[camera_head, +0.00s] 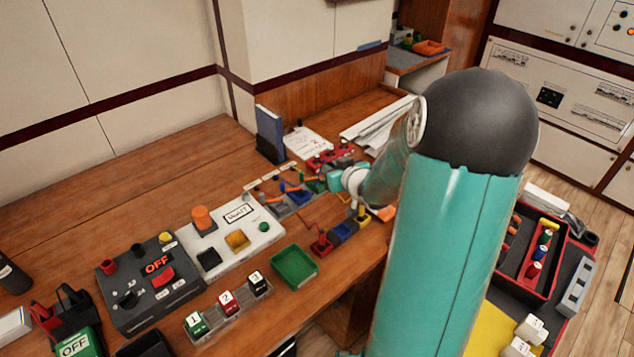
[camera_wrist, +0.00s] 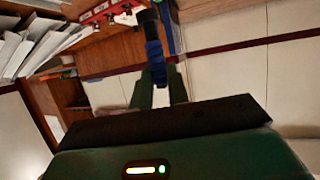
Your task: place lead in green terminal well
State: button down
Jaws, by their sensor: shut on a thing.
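In the wrist view my gripper (camera_wrist: 158,84) has its two green fingers closed on a lead end (camera_wrist: 154,50) with a blue sleeve and a black tip, which points away from the palm. In the head view my gripper (camera_head: 330,181) is low over the back part of the bench, among the small coloured wells and leads. A red well (camera_head: 322,244), a blue well (camera_head: 343,232) and a yellow well (camera_head: 362,218) stand in a row in front of it. A green terminal well cannot be made out clearly beside the gripper. My arm hides part of this area.
A green tray (camera_head: 294,267) lies in front of the wells. A white panel (camera_head: 236,237) and a dark OFF panel (camera_head: 150,283) stand to the left. A blue binder (camera_head: 270,133) and papers (camera_head: 309,142) are behind. The bench's left rear is clear.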

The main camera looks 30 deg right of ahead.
jog(key=w+d+f, duration=0.1)
jog(key=w+f, duration=0.2)
jog(key=w, duration=0.1)
jog(key=w+d+f, duration=0.2)
jog(key=w+f, duration=0.1)
jog(key=w, duration=0.1)
jog(key=w+d+f, duration=0.1)
jog(key=w+f, duration=0.2)
jog(key=w, duration=0.1)
jog(key=shift+d+f, duration=0.1)
jog(key=shift+d, duration=0.15)
jog(key=shift+w+d+f, duration=0.1)
jog(key=shift+w+f, duration=0.1)
jog(key=shift+f, duration=0.75)
jog(key=shift+w+f, duration=0.15)
jog(key=shift+f, duration=0.75)
jog(key=shift+f, duration=0.1)
jog(key=c, duration=1.4)
grip_release()
jog(key=shift+o, duration=0.2)
